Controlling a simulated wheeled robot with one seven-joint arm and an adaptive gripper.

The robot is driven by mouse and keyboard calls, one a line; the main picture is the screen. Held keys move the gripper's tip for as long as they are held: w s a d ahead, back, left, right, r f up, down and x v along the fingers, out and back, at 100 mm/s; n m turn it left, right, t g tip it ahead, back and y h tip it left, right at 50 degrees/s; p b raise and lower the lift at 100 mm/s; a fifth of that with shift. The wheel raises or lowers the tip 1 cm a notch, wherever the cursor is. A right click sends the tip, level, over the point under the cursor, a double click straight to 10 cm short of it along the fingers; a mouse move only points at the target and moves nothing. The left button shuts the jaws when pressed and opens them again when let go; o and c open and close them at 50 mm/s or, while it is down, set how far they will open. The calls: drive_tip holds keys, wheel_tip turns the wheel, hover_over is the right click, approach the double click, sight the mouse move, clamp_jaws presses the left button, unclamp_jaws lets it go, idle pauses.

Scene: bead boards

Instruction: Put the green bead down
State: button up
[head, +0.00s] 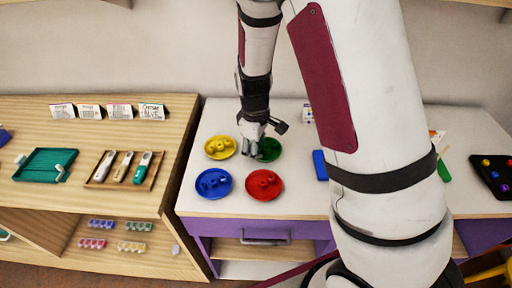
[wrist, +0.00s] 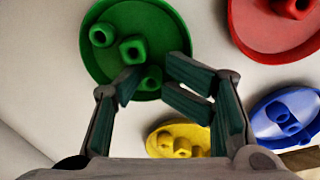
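My gripper (wrist: 152,78) points down at the green dish (wrist: 95,65), with its fingertips over the dish's near edge in the wrist view. A green bead (wrist: 151,80) shows between the fingertips, partly covered by them. I cannot tell whether the fingers press on it or stand just clear of it. It looks about as large as two other green beads, a round one (wrist: 102,36) and a squarer one (wrist: 133,49), which lie in the dish apart from the fingers. In the head view my gripper (head: 254,154) partly hides the green dish (head: 273,150).
A yellow dish (head: 219,156), blue dish (head: 213,192) and red dish (head: 264,196) stand close around, each with beads. A blue block (head: 320,165) lies to the right. A black tray (head: 496,191) with beads is at the far right. My arm covers the table's middle.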

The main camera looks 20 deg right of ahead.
drive_tip(key=shift+s+a, duration=0.1)
drive_tip(key=shift+s, duration=0.05)
drive_tip(key=shift+r, duration=0.35)
wheel_tip(320, 180, up, 13)
drive_tip(key=p, duration=0.1)
drive_tip(key=s+r+m+t, duration=0.2)
drive_tip(key=s+r+m, duration=0.2)
drive_tip(key=s+r, duration=0.3)
drive_tip(key=s+r+m+t, duration=0.1)
drive_tip(key=s+r+m, duration=0.3)
drive_tip(key=s, duration=1.2)
wheel_tip(320, 180, up, 3)
drive_tip(key=shift+s+d+f+m+t, duration=0.1)
drive_tip(key=shift+s+d+m+t, duration=0.1)
drive_tip(key=shift+s+m+t, duration=0.15)
